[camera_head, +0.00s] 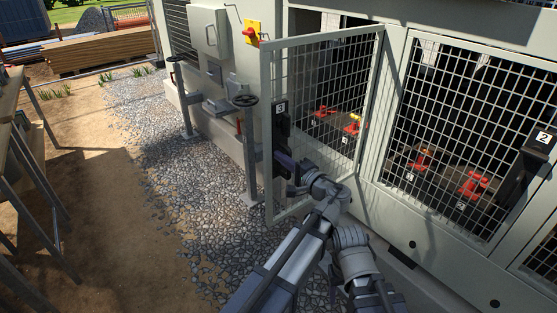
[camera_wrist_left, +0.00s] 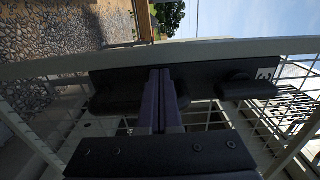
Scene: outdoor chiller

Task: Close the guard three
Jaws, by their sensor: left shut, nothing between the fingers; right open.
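Guard three (camera_head: 322,90) is a pale-framed wire mesh door that stands swung out from the chiller housing, with its right edge at the housing. A black handle plate (camera_head: 281,125) marked 3 is on its free edge; this plate also shows in the left wrist view (camera_wrist_left: 225,82). My left gripper (camera_head: 279,161) is at the lower part of this plate. In the left wrist view its two fingers (camera_wrist_left: 158,73) are shut together with nothing between them, and their tips overlap the plate; I cannot tell whether they touch it. My right gripper is not in view.
A shut mesh guard marked 2 (camera_head: 541,138) is to the right. Red valves (camera_head: 352,126) sit inside the open bay.

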